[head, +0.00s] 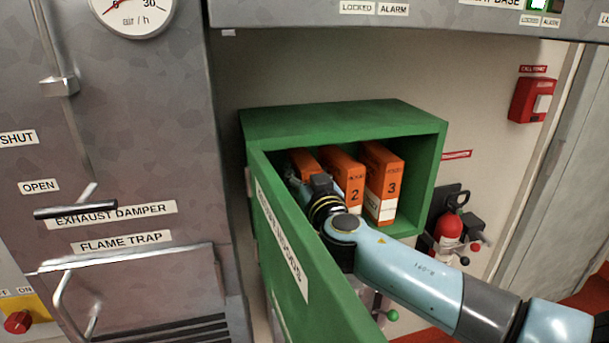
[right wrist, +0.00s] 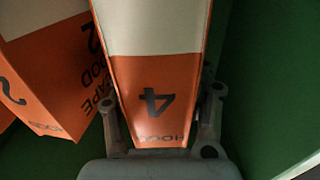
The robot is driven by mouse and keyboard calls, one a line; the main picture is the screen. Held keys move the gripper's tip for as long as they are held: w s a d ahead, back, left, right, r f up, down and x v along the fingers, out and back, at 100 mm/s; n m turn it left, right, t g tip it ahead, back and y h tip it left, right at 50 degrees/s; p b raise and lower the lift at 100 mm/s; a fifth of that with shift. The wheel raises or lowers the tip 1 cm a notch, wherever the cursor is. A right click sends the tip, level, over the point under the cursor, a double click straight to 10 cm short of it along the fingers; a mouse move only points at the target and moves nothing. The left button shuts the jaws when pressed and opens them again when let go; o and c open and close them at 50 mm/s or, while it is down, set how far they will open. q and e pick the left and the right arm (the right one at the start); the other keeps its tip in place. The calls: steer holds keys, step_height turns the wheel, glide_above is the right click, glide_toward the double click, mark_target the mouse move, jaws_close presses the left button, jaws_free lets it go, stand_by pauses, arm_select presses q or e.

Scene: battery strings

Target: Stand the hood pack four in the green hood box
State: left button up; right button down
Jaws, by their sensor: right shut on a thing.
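The green hood box (head: 430,150) is mounted on the wall with its door (head: 285,255) swung open toward me. My right gripper (head: 294,180) reaches past the door into the box's left part. It is shut on hood pack four (right wrist: 155,85), an orange and white pack, with a finger on each side of it in the right wrist view (right wrist: 163,105). In the head view the pack's orange top (head: 303,160) shows behind the gripper. It looks roughly upright; its base is hidden, so I cannot tell whether it touches the box floor. My left gripper is not in view.
Pack 2 (head: 347,175) stands just right of pack four and shows close beside it in the right wrist view (right wrist: 60,85). Pack 3 (head: 384,190) stands further right. A red extinguisher (head: 449,230) hangs right of the box. A grey exhaust cabinet (head: 150,150) is at left.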

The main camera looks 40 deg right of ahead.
steer(key=shift+f, duration=0.25)
steer(key=shift+f, duration=0.1)
steer(key=c, duration=1.1)
jaws_free()
steer(key=shift+f, duration=0.1)
steer(key=o, duration=0.5)
